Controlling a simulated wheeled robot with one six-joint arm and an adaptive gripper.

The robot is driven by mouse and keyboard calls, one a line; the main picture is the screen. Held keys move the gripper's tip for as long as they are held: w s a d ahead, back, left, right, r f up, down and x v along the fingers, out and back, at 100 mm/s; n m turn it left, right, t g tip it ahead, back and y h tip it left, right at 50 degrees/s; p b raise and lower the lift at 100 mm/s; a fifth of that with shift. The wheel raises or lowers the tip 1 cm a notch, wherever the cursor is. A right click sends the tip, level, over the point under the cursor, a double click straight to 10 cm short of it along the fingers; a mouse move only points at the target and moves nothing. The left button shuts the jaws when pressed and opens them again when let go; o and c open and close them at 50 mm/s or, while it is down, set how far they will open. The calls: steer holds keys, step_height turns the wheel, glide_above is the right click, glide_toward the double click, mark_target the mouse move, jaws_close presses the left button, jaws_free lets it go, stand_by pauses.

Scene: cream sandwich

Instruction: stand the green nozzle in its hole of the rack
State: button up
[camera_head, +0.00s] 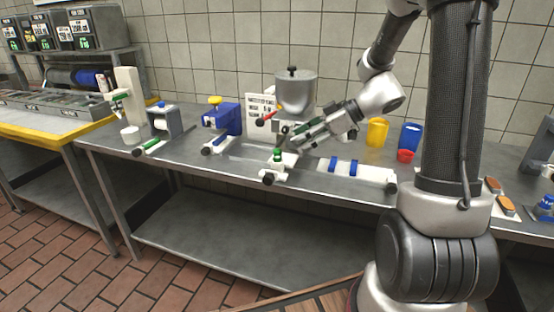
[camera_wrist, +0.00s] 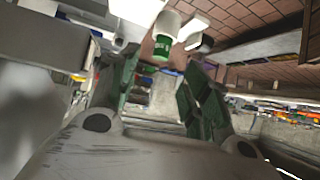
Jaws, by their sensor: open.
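The green nozzle (camera_head: 277,154) shows as a small green piece upright on the white rack (camera_head: 284,164) near the table's front edge. I cannot tell how deep it sits in a hole. My gripper (camera_head: 285,143) is just above and to the right of it, pointing down to the left. In the wrist view my gripper (camera_wrist: 160,88) has its two dark green fingers apart with nothing between them. A white piece with a green band (camera_wrist: 162,48), which looks like the nozzle, lies beyond the fingertips. The rack's holes are not visible.
A steel hopper (camera_head: 296,90) stands behind my gripper. A white block with blue bands (camera_head: 358,169) lies to the right, with a yellow cup (camera_head: 377,132) and a blue cup (camera_head: 410,137) behind it. A blue device (camera_head: 222,120) stands to the left.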

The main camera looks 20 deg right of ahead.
mark_target(279, 150)
steer(key=x, duration=0.7)
steer(key=shift+a+f, duration=0.1)
steer(key=shift+a, duration=0.2)
steer(key=c, duration=1)
